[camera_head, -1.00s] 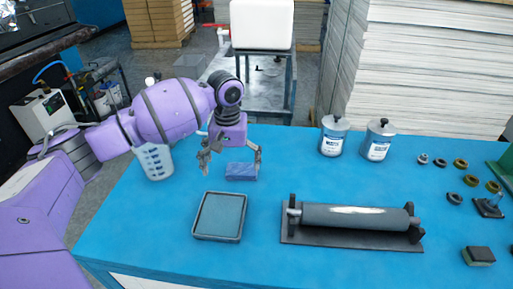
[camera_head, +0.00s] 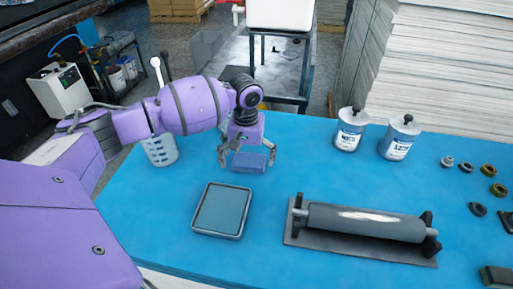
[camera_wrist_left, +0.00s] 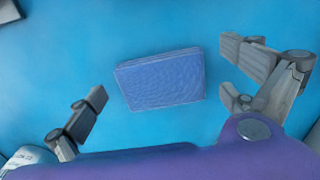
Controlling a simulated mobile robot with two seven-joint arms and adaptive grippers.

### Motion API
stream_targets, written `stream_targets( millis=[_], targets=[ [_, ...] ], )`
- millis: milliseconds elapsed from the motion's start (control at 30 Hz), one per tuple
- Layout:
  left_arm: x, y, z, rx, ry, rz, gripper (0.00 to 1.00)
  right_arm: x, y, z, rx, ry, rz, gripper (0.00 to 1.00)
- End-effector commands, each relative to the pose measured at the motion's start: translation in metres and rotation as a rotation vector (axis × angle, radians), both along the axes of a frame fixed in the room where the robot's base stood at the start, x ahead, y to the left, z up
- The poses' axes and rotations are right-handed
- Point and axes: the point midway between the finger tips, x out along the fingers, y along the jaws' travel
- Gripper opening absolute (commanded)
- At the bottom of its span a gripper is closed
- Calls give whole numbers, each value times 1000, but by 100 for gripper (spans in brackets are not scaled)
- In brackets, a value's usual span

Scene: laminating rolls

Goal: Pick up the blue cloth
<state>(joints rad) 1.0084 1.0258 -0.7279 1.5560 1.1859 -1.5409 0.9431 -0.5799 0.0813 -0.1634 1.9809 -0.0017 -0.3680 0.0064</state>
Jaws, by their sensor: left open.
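The blue cloth (camera_head: 249,162) is a small folded rectangle lying on the blue table. In the left wrist view the cloth (camera_wrist_left: 161,80) lies flat between and just ahead of the two fingers, apart from both. My left gripper (camera_head: 246,160) is open and empty, pointing down over the cloth, with a finger on either side. It also shows in the left wrist view (camera_wrist_left: 165,110). I do not see my right gripper.
A grey tray (camera_head: 194,230) with a dark pad lies in front of the cloth. A roller (camera_head: 365,223) on a stand lies to the right. Two lidded cans (camera_head: 348,130) stand behind. A perforated cup (camera_head: 161,151) stands left, beside my arm. Several rings (camera_head: 489,170) lie far right.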

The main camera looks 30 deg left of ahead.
Motion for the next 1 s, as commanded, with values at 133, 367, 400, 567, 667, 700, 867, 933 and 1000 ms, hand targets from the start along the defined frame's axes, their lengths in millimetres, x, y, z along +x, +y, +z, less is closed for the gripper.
stream_targets(
  millis=[133,367,400,567,667,700,867,933,1000],
  targets=[
    [0,0,-1,0,-1,0,100,1,-1,0,-1,-1,0,40],
    [0,0,-1,0,-1,0,82,0,-1,0,-2,-1,-1,40],
    [0,0,-1,0,-1,0,76,0,-1,0,-2,-1,-1,40],
    [0,0,-1,1,-2,1,57,0,-1,0,-2,-1,-1,40],
    [0,0,-1,1,-2,1,57,0,-1,0,-2,0,-1,40],
    [0,0,-1,1,-2,1,57,0,-1,0,-2,0,-1,40],
    [1,0,2,1,-3,1,57,0,-1,1,-1,0,-1,40],
    [1,0,6,0,-4,1,57,0,-1,1,-1,-1,-1,40],
    [2,0,13,0,-5,1,57,1,-1,2,-1,-2,-1,40]
  ],
)
